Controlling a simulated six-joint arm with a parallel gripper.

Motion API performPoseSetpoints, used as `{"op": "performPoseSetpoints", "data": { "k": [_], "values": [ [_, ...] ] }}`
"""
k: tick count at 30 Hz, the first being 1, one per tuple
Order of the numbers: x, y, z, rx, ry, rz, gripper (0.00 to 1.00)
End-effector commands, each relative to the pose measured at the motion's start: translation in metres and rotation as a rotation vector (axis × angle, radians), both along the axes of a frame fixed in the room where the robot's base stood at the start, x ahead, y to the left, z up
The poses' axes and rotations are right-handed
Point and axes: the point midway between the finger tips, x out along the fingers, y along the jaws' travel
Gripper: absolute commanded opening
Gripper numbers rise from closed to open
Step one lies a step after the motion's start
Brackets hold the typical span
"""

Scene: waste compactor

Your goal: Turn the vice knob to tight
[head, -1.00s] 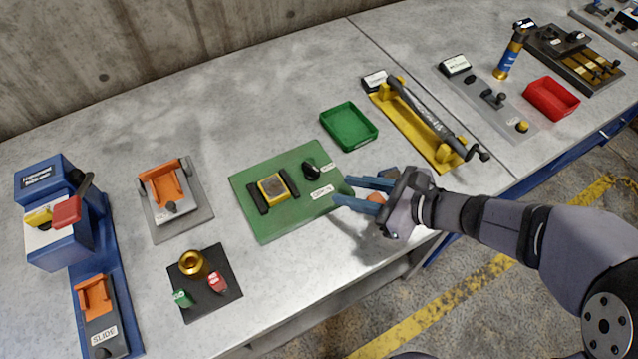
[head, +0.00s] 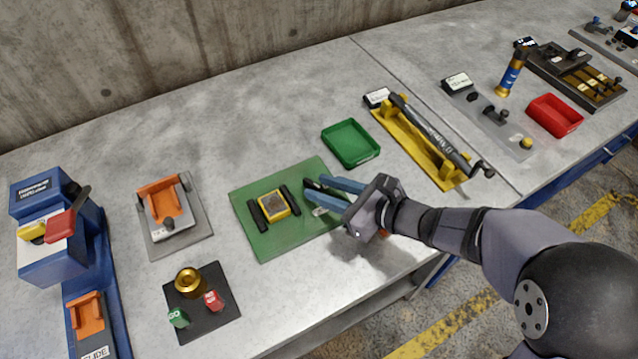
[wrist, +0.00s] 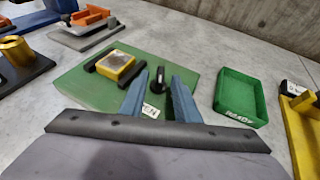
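The vice is a green plate (head: 262,238) holding a yellow block (head: 274,205) with a grey top between two black jaws. It also shows in the wrist view, where the plate (wrist: 75,88) lies ahead of my gripper. The black knob (wrist: 158,78) stands on the plate to the right of the block. In the wrist view it appears between my blue fingertips, with a white label (wrist: 150,111) nearer the palm. In the head view my gripper (head: 306,194) mostly covers the knob. My gripper is open, its fingers apart; whether they touch the knob cannot be told.
A green tray (head: 351,160) sits behind my gripper, with a yellow fixture (head: 446,176) to its right. A black plate (head: 232,318) with a brass part and an orange-bracket fixture (head: 160,192) stand left of the vice. Bare grey bench lies behind the vice.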

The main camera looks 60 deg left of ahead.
Motion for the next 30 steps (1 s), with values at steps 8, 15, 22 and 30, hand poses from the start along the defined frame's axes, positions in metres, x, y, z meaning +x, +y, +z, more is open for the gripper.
{"op": "performPoseSetpoints", "data": {
  "k": [8,15,22,30],
  "values": [
    [-0.006,0.014,-0.007,-0.002,-0.001,0.000,0.29],
    [-0.006,0.014,-0.007,0.000,-0.002,-0.001,0.29],
    [-0.006,0.014,-0.007,-0.001,-0.001,-0.001,0.00],
    [-0.005,0.015,-0.006,0.001,-0.002,0.021,0.00]
  ]
}}
